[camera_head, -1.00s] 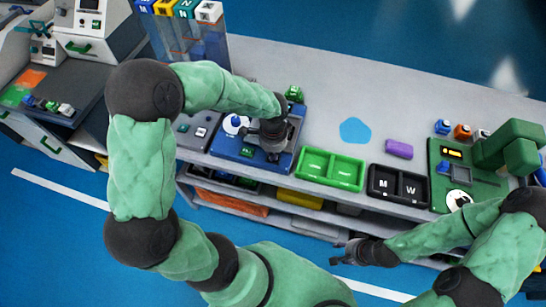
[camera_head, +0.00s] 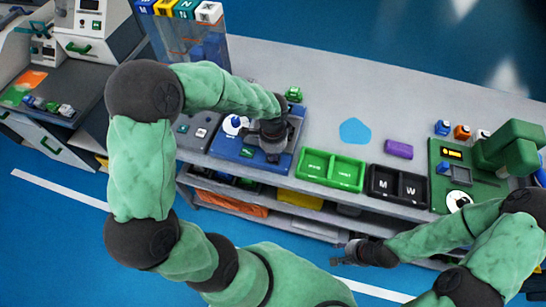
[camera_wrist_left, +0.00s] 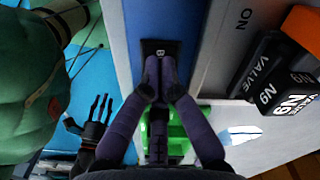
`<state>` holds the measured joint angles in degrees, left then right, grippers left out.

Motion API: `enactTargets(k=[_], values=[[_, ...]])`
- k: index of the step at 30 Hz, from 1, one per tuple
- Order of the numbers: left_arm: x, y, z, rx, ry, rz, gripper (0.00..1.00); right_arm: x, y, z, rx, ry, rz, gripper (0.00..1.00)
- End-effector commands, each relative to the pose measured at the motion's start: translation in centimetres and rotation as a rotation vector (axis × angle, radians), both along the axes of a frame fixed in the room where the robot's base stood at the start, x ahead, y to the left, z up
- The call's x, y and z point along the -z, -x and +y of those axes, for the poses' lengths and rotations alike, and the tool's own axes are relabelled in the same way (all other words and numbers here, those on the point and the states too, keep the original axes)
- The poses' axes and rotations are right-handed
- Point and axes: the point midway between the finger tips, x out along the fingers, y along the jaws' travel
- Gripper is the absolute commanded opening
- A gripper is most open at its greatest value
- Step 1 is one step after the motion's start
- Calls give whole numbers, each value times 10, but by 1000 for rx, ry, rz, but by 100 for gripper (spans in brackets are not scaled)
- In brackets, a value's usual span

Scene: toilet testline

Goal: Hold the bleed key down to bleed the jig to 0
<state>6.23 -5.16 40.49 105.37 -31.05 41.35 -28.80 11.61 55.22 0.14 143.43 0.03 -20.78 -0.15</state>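The blue jig (camera_head: 226,150) stands at the left part of the long bench, with a round white gauge (camera_head: 234,124) on it. My left gripper (camera_head: 272,155) is over the jig's right side and hides part of it. In the left wrist view a black key marked B (camera_wrist_left: 159,48) sits on a blue surface. The left gripper's two fingertips (camera_wrist_left: 158,74) are close together, with nothing visible between them, right at the key's near edge. I cannot tell whether the key is pressed. The gauge reading is too small to make out. My right gripper (camera_head: 343,254) is empty, its fingers apart, in front of the bench.
A green two-part tray (camera_head: 331,170) and a black tray marked M and W (camera_head: 398,186) lie right of the jig. In the left wrist view, a black block marked VALVE (camera_wrist_left: 262,68) stands close right of the gripper. A purple block (camera_head: 398,149) lies farther right.

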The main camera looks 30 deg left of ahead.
Motion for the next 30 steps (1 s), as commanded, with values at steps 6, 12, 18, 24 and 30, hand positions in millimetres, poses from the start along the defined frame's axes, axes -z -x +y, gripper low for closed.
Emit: enactTargets(k=[6, 12, 18, 24, 30], values=[[1, 1, 0, 0, 0, 1, 0, 0, 0, 0, 0, 0, 0, 40], [0, 1, 0, 0, 0, 1, 0, -1, 0, 0, 0, 0, 0, 40], [-12, 1, 0, 0, 0, 1, 0, -11, 0, 0, 0, 0, 0, 40], [-30, 0, 0, 1, 0, 1, 0, -27, 0, 0, 0, 0, 0, 40], [-47, 0, 0, 1, 0, 1, 0, -41, 0, 0, 0, 0, 0, 40]])
